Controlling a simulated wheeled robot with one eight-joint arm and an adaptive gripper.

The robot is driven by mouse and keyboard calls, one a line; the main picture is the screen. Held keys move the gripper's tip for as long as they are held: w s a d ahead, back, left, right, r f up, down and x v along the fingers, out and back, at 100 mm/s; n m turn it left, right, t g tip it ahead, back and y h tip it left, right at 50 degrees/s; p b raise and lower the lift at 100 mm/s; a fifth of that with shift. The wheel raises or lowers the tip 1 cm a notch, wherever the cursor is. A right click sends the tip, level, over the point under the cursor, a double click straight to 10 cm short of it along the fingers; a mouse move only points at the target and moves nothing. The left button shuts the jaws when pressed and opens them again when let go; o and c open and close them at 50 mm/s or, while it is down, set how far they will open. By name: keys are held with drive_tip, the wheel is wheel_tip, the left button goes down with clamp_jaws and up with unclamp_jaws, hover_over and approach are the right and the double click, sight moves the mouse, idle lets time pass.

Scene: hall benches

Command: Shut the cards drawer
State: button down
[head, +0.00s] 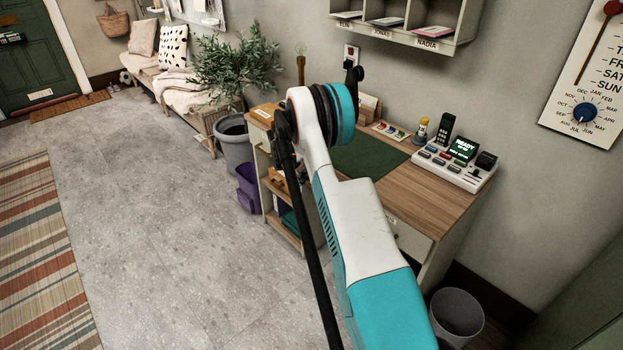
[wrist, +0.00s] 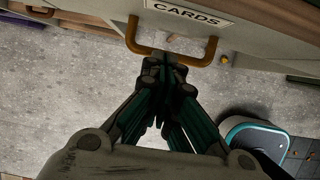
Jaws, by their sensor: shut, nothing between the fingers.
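The cards drawer front (wrist: 118,10) is at the top of the wrist view, with a white CARDS label (wrist: 188,14) and a bent brass-coloured handle (wrist: 200,62) below it. My gripper (wrist: 165,62) is shut and empty, its fingertips at the middle of the handle's bar. I cannot tell whether they touch it. In the head view my arm hides the gripper and much of the desk front. A pale drawer front (head: 412,240) shows right of my arm, its label partly covered. How far the cards drawer stands out is not clear from these views.
The wooden desk (head: 400,188) carries a green mat (head: 362,158) and a button console (head: 452,168). A grey bin (head: 457,312) stands by its right end. A purple bin (head: 248,188) and potted plant (head: 235,75) stand left. The grey floor (head: 160,220) is open at left.

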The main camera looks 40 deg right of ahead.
drive_tip(key=p+v, duration=0.4)
drive_tip(key=v, duration=0.6)
drive_tip(key=shift+a, duration=0.35)
